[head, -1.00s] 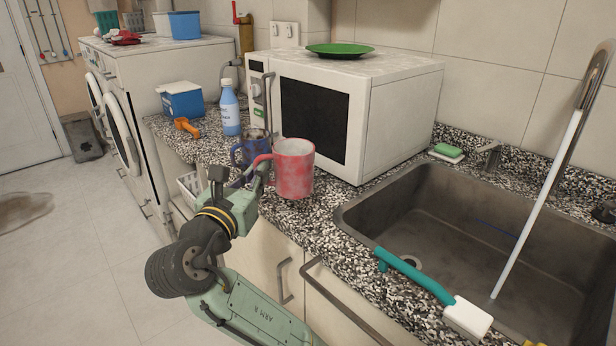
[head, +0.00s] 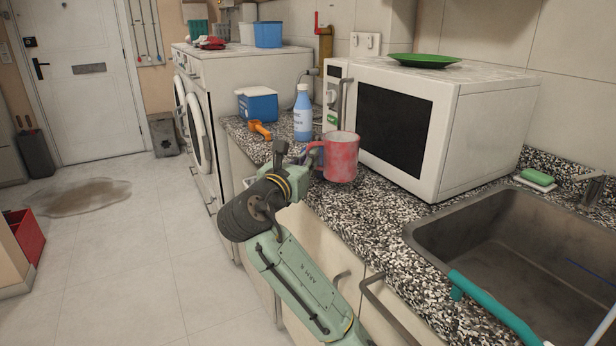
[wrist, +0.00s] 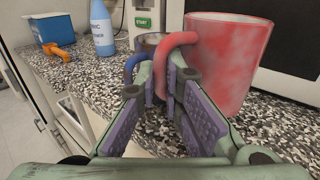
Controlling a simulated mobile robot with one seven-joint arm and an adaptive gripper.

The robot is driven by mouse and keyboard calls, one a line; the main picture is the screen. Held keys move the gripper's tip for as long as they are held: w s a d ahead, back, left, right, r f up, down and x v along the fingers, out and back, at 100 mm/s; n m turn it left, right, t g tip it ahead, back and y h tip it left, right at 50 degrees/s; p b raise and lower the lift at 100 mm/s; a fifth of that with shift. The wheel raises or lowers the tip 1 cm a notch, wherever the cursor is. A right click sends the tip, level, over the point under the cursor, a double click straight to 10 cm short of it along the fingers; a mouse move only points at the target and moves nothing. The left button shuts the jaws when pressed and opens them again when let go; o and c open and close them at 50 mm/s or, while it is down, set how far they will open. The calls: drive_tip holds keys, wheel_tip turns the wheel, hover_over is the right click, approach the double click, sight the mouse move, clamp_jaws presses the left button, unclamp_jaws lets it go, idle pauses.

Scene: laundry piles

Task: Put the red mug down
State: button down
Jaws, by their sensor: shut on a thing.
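The red mug (head: 343,160) is upright at the counter's front, before the microwave; it fills the upper right of the wrist view (wrist: 225,60). My gripper (head: 306,162) is shut on its handle, at the mug's left side; the wrist view shows the fingers (wrist: 162,88) closed around the lower handle. I cannot tell whether the mug's base touches the counter (head: 385,205). A blue mug (wrist: 150,42) stands behind the red one, mostly hidden, its blue handle showing in the wrist view.
A blue-labelled bottle (head: 303,115), an orange scoop (head: 260,130) and a blue box (head: 257,104) stand farther back on the counter. The white microwave (head: 480,130) is behind the mug. The sink (head: 430,235) is at the right. Counter between mug and sink is bare.

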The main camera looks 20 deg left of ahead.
drive_tip(key=shift+w+a, duration=0.1)
drive_tip(key=shift+w, duration=0.1)
wheel_tip(320, 180, down, 3)
drive_tip(key=b, duration=0.3)
drive_tip(key=shift+f+b, duration=0.2)
drive_tip(key=shift+b, duration=0.2)
drive_tip(key=shift+f, duration=0.15)
drive_tip(key=c, duration=1.7)
unclamp_jaws()
